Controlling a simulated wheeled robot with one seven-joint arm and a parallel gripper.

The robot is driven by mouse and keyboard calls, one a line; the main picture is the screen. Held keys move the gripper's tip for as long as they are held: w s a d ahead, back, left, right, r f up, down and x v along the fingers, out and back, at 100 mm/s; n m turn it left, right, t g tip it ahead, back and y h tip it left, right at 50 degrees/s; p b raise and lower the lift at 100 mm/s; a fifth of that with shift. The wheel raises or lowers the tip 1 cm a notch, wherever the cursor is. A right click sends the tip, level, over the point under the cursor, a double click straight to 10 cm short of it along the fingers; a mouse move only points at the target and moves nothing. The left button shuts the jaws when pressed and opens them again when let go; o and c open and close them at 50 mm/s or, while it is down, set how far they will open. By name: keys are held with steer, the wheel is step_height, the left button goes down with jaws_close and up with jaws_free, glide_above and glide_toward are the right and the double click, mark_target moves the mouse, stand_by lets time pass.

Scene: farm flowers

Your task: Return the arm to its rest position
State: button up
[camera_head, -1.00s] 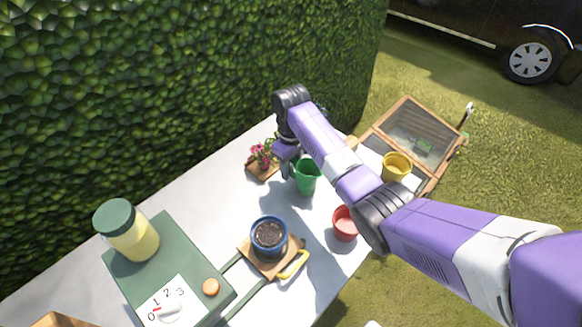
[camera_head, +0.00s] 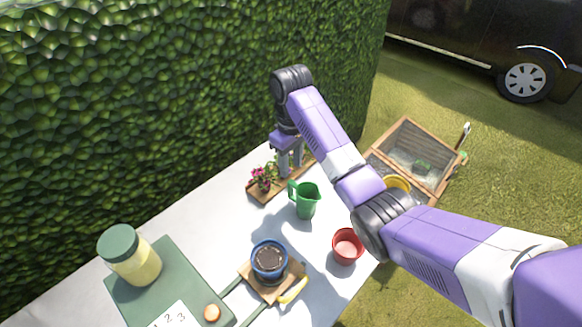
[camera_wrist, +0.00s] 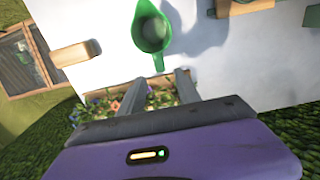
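My gripper (camera_head: 290,170) hangs fingers-down above the far end of the table (camera_head: 215,215), near a wooden flower planter (camera_head: 285,186). In the wrist view its two fingers (camera_wrist: 158,88) are apart with nothing held between them. The planter with small flowers (camera_wrist: 118,104) shows beyond the fingers there. A green jug (camera_head: 306,201) stands upright on the table, apart from the gripper; it also shows in the wrist view (camera_wrist: 151,30). My arm reaches in from the right and partly covers a yellow pot (camera_head: 397,182).
A blue pot of soil (camera_head: 268,262) sits on a wooden board by a green machine (camera_head: 170,275) bearing a lidded jar (camera_head: 130,258). A red pot (camera_head: 347,247) stands near the right table edge. A cold frame (camera_head: 412,158) is beyond it. A hedge (camera_head: 150,90) borders the far side.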

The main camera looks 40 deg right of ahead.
steer(key=shift+r, duration=0.1)
stand_by(0.6)
steer(key=shift+w, duration=0.3)
steer(key=w+d+r+t+h, duration=0.1)
steer(key=w+d+r+t, duration=0.2)
steer(key=w, duration=0.4)
steer(key=w+a+m+t, duration=0.2)
steer(key=w+a+t, duration=0.2)
steer(key=a+t, duration=0.25)
steer(key=s+a+m+t+h+b, duration=0.1)
steer(key=s+a+t, duration=0.4)
steer(key=s, duration=0.5)
steer(key=s+a+m+t+h, duration=0.1)
steer(key=s+a+t, duration=0.1)
steer(key=s+a, duration=0.65)
steer(key=s+a+n+g+y+b, duration=0.1)
steer(key=s+a, duration=0.1)
steer(key=s, duration=1.3)
steer(key=s+a+n+y+b, duration=0.1)
steer(key=s+a+n+y, duration=0.1)
steer(key=s, duration=1.4)
steer(key=shift+a+r+n+g, duration=0.3)
steer(key=shift+a+r+g, duration=0.1)
steer(key=shift+a, duration=0.25)
